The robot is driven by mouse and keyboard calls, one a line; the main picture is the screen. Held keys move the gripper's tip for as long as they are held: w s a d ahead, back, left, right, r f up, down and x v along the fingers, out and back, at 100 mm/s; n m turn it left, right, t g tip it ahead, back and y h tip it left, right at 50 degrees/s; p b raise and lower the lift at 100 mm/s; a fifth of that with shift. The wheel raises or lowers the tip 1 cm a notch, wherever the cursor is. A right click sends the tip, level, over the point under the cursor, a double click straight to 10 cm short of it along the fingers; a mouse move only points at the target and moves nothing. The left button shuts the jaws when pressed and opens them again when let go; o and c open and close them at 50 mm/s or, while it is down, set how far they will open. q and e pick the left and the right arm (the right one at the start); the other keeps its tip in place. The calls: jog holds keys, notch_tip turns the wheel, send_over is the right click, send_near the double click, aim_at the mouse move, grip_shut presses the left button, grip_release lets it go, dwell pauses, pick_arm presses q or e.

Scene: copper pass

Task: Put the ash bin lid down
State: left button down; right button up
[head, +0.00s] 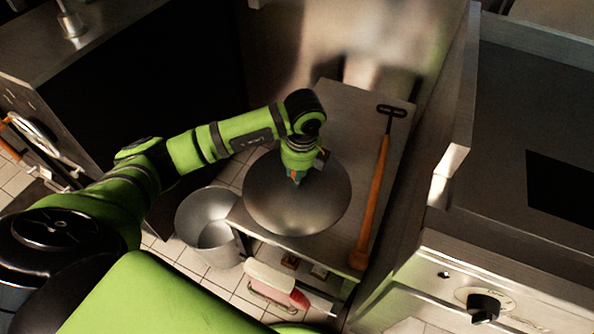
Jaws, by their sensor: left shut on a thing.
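The ash bin lid (312,208) is a round, shallow metal dome in the middle of the head view. My left gripper (296,177) points down at the lid's centre and is shut on it; the wrist hides most of the grip point. The lid is over the front part of a metal table (345,108). I cannot tell whether it touches the top. The ash bin (193,213) is an open grey metal bucket on the floor, left of the table. My right gripper is not in view.
A long tool with an orange wooden handle (374,199) lies along the table's right side. A lower shelf holds a pink and white item (275,283) and small blocks. A steel cooker with a black knob (483,304) stands at right. The table's back is clear.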

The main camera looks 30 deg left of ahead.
pick_arm(q)
jog(key=c, duration=1)
grip_release()
notch_tip(320, 180, up, 12)
jog(key=d, duration=0.1)
jog(key=shift+s+d, duration=0.15)
jog(key=shift+s, duration=0.25)
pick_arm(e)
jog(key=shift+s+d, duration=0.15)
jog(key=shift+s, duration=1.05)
